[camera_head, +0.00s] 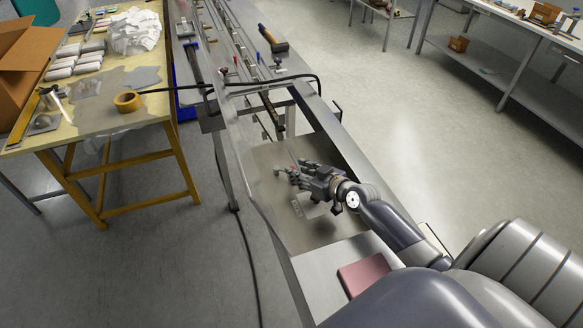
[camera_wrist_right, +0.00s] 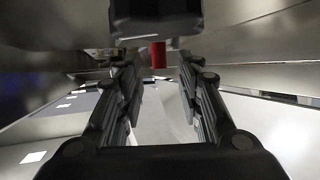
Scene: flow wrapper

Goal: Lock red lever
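My right gripper (camera_head: 294,176) is over the metal tray-like bed (camera_head: 330,150) of the wrapper machine. In the right wrist view its two fingers (camera_wrist_right: 158,85) stand apart with a gap between them. The red lever's red cylindrical handle (camera_wrist_right: 158,55) shows upright beyond that gap, apart from the fingers as far as I can see. In the head view only a tiny reddish spot shows by the fingertips, and the lever's base is hidden or too small to tell. My left gripper is not in view.
A black cable (camera_head: 262,82) crosses the machine ahead of the bed. A hammer-like tool (camera_head: 272,38) and small red and blue handles are farther along. A pink block (camera_head: 364,274) lies on the near end. A yellow-legged table (camera_head: 110,122) with tape and packages stands left.

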